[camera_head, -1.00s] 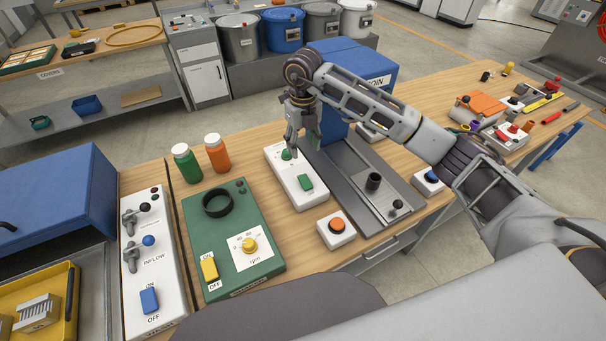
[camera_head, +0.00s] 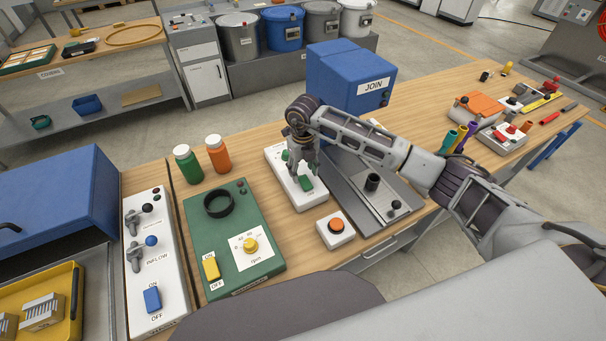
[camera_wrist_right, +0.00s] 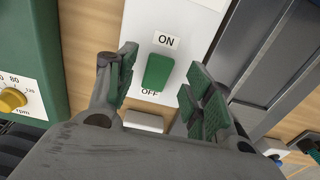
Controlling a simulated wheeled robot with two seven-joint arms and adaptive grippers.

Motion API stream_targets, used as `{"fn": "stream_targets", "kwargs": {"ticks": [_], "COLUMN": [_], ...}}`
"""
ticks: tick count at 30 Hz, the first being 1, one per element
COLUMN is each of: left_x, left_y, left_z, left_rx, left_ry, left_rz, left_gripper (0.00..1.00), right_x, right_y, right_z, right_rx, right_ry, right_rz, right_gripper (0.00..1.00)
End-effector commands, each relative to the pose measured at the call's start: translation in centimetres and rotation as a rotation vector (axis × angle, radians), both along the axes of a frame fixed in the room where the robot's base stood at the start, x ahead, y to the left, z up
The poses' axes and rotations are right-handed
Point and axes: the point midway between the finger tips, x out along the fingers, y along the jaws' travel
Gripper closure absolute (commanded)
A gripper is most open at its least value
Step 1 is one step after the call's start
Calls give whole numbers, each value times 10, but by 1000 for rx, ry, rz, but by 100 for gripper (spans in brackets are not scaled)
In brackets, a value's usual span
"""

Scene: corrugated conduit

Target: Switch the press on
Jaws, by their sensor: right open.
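A white control box (camera_head: 315,203) lies on the bench in front of the blue press marked JOIN (camera_head: 345,78). It has a green rocker switch (camera_head: 306,183) at its near end. In the right wrist view, the green switch (camera_wrist_right: 158,72) sits between the labels ON and OFF; I cannot tell which side is pressed in. My right gripper (camera_head: 304,168) is over the box, just behind the switch in the head view. My left gripper is not in view.
A white box with an orange button (camera_head: 336,228) stands nearby. A green rpm unit (camera_head: 232,240) is to the left, with green (camera_head: 188,164) and orange (camera_head: 218,154) bottles behind it. A grey metal plate (camera_head: 360,195) with black posts lies to the right.

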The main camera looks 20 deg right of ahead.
Motion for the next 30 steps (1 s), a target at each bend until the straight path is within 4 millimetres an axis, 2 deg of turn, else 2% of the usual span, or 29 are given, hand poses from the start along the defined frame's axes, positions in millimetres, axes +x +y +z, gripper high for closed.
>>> {"fn": "stream_targets", "kwargs": {"ticks": [3, 9, 20, 30], "left_x": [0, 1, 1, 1], "left_y": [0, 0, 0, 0], "left_z": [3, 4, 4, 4], "left_rx": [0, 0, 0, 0], "left_ry": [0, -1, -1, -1], "left_rz": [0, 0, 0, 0], "left_gripper": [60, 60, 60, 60], "right_x": [0, 0, 0, 0], "right_y": [0, 0, 0, 0], "right_z": [-13, -26, -29, -29], "right_rx": [0, 0, 0, 0], "right_ry": [2, 0, 0, 0], "right_rz": [-1, -1, 0, -1], "right_gripper": [48, 48, 48, 92]}}
